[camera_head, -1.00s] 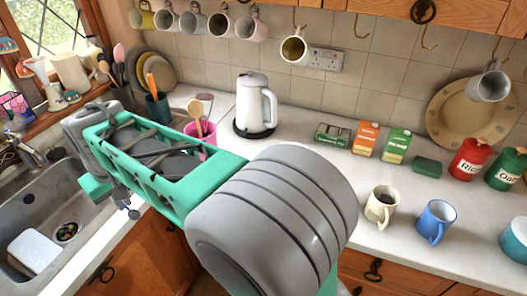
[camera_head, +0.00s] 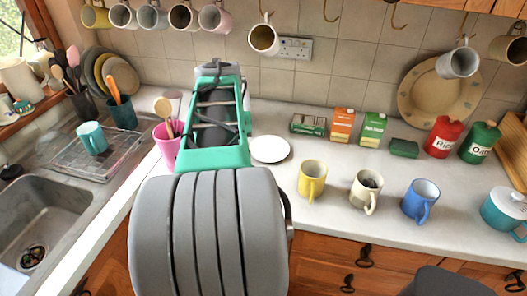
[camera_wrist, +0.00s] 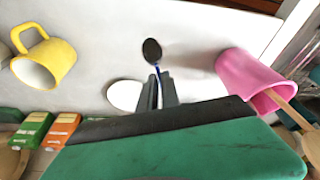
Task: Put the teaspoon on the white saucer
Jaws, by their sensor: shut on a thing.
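The teaspoon (camera_wrist: 152,50) shows in the wrist view, with a dark bowl and a blue handle running down between my fingers. My gripper (camera_wrist: 161,78) is shut on its handle, over the white worktop. The white saucer (camera_head: 270,149) lies empty on the worktop in the head view, just right of my arm. In the wrist view the saucer (camera_wrist: 124,95) is left of my fingers and partly hidden by them. The spoon's bowl points away from the saucer there. In the head view my arm hides the gripper and spoon.
A pink pot with utensils (camera_head: 167,143) stands left of my arm. A yellow mug (camera_head: 312,179), a cream mug (camera_head: 366,190) and a blue mug (camera_head: 421,200) stand right of the saucer. Cartons (camera_head: 342,125) line the back. A drying rack (camera_head: 95,152) is beside the sink.

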